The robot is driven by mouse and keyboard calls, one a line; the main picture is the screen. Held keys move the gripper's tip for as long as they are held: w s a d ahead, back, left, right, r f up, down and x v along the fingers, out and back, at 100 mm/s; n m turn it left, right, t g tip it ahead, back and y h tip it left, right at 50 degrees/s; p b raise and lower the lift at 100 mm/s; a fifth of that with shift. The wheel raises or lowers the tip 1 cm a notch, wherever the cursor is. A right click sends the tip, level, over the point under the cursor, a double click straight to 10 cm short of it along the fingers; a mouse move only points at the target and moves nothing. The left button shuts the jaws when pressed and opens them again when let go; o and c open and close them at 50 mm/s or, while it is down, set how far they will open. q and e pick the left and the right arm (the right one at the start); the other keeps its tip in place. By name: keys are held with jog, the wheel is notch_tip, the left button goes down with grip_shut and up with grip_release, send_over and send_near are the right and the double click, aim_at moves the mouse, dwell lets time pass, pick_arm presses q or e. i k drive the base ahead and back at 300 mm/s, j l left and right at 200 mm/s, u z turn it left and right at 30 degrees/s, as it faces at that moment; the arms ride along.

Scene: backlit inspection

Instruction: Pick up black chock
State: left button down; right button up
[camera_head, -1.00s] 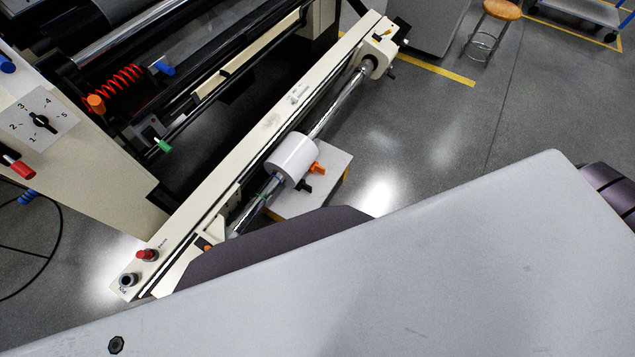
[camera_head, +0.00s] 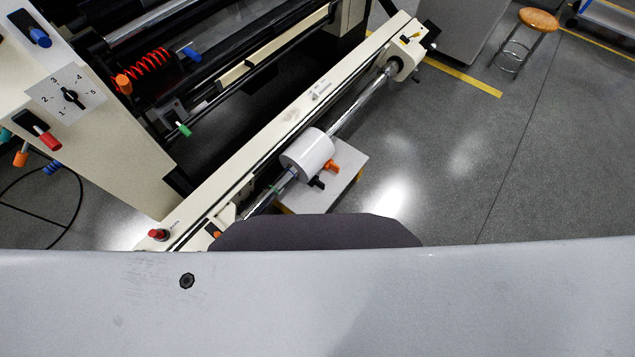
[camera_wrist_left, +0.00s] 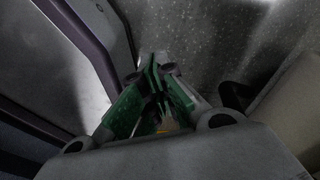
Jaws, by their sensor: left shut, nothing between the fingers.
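In the head view a small black chock (camera_head: 316,182) lies on a light grey platform (camera_head: 345,178), just below a white roll on a shaft and beside an orange chock (camera_head: 333,166). My left gripper (camera_wrist_left: 158,88) shows only in the left wrist view. Its green fingers are together and hold nothing, with grey floor beyond them. The black chock cannot be made out in that view. My right gripper is in neither view.
The white roll (camera_head: 307,153) sits on a metal shaft (camera_head: 352,108) along the machine's long cream beam (camera_head: 285,115). A stool (camera_head: 538,20) stands at the upper right. Open floor (camera_head: 450,170) lies right of the platform.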

aim_at(316, 181)
jog(key=i+l+u, duration=0.35)
jog(key=l, duration=0.2)
jog(key=l+u, duration=0.3)
jog(key=l, duration=0.25)
jog(key=i+l+u, duration=0.15)
jog(key=l+u, duration=0.2)
jog(key=l, duration=0.25)
jog(key=l+u, duration=0.35)
jog(key=l, duration=0.3)
jog(key=l+u, duration=0.35)
jog(key=l, duration=0.25)
jog(key=k+l+u, duration=0.3)
jog(key=l, duration=0.3)
jog(key=k+l+u, duration=0.1)
jog(key=l+u, duration=0.25)
jog(key=l, duration=0.3)
